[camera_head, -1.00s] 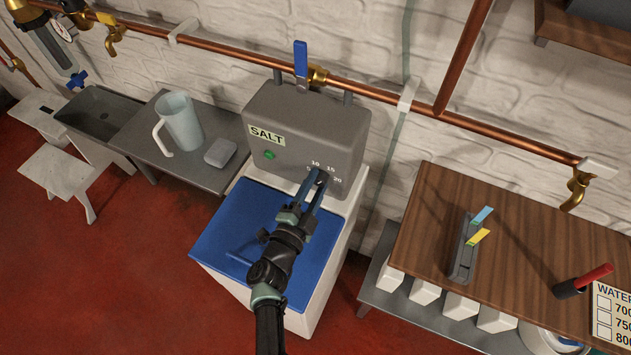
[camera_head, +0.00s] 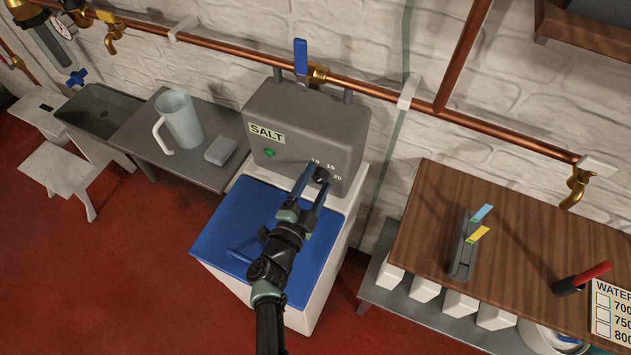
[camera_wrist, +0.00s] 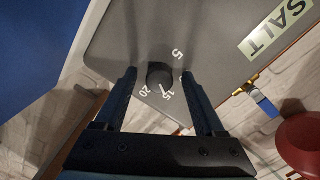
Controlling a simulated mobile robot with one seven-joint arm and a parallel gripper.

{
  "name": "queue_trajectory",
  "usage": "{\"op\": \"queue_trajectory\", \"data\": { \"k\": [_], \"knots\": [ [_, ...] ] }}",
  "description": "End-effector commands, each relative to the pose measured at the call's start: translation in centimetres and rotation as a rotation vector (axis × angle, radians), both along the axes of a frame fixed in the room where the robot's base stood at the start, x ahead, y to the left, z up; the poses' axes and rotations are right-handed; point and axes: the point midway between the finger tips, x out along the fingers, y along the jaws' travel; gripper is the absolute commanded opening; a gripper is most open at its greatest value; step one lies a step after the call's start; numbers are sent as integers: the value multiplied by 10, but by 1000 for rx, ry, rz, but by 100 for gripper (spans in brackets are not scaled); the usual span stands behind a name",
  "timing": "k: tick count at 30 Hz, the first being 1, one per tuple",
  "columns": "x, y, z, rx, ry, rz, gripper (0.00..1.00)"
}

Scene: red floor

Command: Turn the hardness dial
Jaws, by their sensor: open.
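The hardness dial (camera_head: 321,175) is a small black knob on the front of the grey SALT unit (camera_head: 310,120), with white numbers around it. In the wrist view the dial (camera_wrist: 159,75) shows between my fingers, with 5, 15 and 20 readable near it. A light mark on the knob's edge seems to point toward the 15. My gripper (camera_head: 314,182) is open in front of the dial, one finger on each side. In the wrist view my gripper (camera_wrist: 159,88) has clear gaps beside the knob; whether either finger touches it is not visible.
A blue lid (camera_head: 245,225) on a white cabinet lies below the unit. A blue-handled valve (camera_head: 301,62) and copper pipe run behind it. A grey table with a jug (camera_head: 180,120) stands left; a wooden worktop (camera_head: 530,240) with test strips stands right.

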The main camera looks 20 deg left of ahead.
Motion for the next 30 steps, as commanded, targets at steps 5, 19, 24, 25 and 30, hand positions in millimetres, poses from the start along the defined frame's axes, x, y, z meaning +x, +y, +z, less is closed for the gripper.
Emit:
{"op": "queue_trajectory", "data": {
  "k": [5,19,24,25,30],
  "knots": [
    [0,0,20,3,-1,0,72],
    [0,0,97,1,-2,1,72],
    [0,0,101,0,1,1,72],
    [0,0,100,0,1,1,72],
    [0,0,100,0,0,0,72]
  ]
}}
